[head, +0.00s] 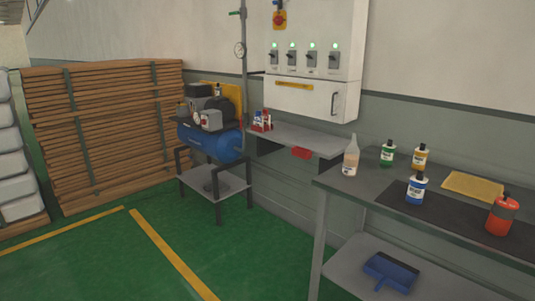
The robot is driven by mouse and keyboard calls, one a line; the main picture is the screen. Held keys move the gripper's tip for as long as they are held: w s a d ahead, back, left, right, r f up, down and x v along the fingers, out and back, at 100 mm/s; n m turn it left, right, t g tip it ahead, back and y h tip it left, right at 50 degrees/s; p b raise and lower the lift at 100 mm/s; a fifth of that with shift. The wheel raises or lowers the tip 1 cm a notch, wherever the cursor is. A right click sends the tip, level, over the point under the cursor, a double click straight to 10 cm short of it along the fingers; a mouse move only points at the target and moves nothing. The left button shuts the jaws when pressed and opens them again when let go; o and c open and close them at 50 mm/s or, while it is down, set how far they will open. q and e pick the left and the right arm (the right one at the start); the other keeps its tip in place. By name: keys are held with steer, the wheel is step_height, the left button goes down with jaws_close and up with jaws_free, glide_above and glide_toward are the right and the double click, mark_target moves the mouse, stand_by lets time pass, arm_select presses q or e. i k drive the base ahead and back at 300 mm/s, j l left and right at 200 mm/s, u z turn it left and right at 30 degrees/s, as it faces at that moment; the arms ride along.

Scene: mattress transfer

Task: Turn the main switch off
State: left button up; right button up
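A white control cabinet (345,50) hangs on the wall at the upper middle of the head view. A red rotary switch on a yellow plate (279,19) sits at its upper left and looks like the main switch. Its exact handle position is too small to tell. Below it is a row of several smaller grey switches (312,59), each with a lit green lamp (312,45) above it. A panel with a yellow label (294,86) and a dark handle (334,104) is under the row. Neither of my grippers is in view.
A grey shelf (310,138) juts out below the cabinet. A workbench (345,186) with bottles stands at the right. A blue compressor (205,140) on a stand is left of the shelf, beside stacked wooden boards (110,125). The green floor (110,265) in front is clear.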

mark_target(279, 19)
steer(key=i+u, duration=0.15)
steer(key=i, duration=0.5)
steer(key=i+u, duration=0.15)
steer(key=i, duration=0.45)
steer(key=i+u, duration=0.15)
steer(key=i, duration=0.5)
steer(key=i+l+u, duration=0.1)
steer(key=i, duration=0.5)
steer(key=l, duration=0.1)
